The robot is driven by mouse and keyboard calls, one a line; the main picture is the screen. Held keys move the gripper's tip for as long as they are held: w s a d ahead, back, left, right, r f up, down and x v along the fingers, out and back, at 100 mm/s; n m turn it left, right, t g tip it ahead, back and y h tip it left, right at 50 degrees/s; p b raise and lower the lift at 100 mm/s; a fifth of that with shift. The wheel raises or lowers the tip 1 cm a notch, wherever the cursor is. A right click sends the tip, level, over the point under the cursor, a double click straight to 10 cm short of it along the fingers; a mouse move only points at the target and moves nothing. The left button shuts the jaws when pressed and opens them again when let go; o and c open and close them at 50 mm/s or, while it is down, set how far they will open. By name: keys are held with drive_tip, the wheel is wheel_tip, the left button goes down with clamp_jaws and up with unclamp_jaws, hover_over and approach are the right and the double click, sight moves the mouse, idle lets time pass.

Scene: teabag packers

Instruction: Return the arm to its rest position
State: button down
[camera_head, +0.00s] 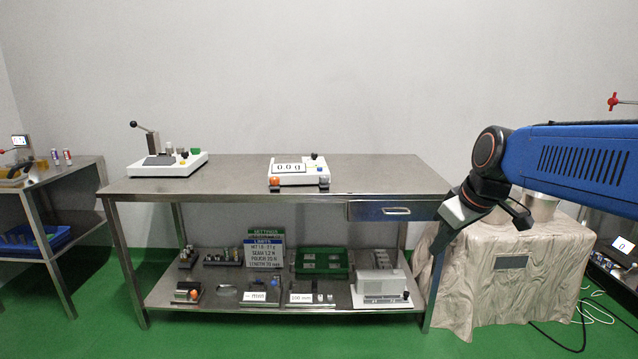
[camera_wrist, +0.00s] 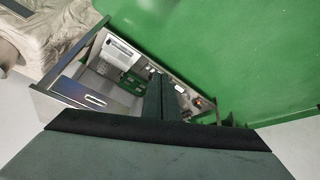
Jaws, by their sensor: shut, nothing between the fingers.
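My blue arm reaches in from the right edge of the head view. My gripper (camera_head: 436,246) hangs at its end, pointing down and left, in front of the right end of the steel table (camera_head: 240,180). It is shut and holds nothing. In the wrist view the closed fingers (camera_wrist: 157,96) stick up over the tilted sight of the table's drawer and lower shelf.
A drawer (camera_head: 395,211) sits under the tabletop beside my gripper. A cloth-covered stand (camera_head: 510,280) is at right. A scale (camera_head: 299,170) and a lever device (camera_head: 166,163) stand on the table. The lower shelf holds a green tray (camera_head: 322,262) and small parts. Green floor lies in front.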

drive_tip(key=s+d+f+m, duration=0.1)
drive_tip(key=s+f+m, duration=0.1)
drive_tip(key=s+f, duration=0.2)
drive_tip(key=s+f+m+h, duration=0.1)
drive_tip(key=s+f+m, duration=0.1)
drive_tip(key=s, duration=0.8)
drive_tip(key=s+d+f+m, duration=0.1)
drive_tip(key=s+f+m, duration=0.1)
drive_tip(key=s+f, duration=0.3)
drive_tip(key=s, duration=0.3)
drive_tip(key=shift+d+f+h, duration=0.3)
drive_tip(key=shift+f+h, duration=0.05)
drive_tip(key=shift+h, duration=0.05)
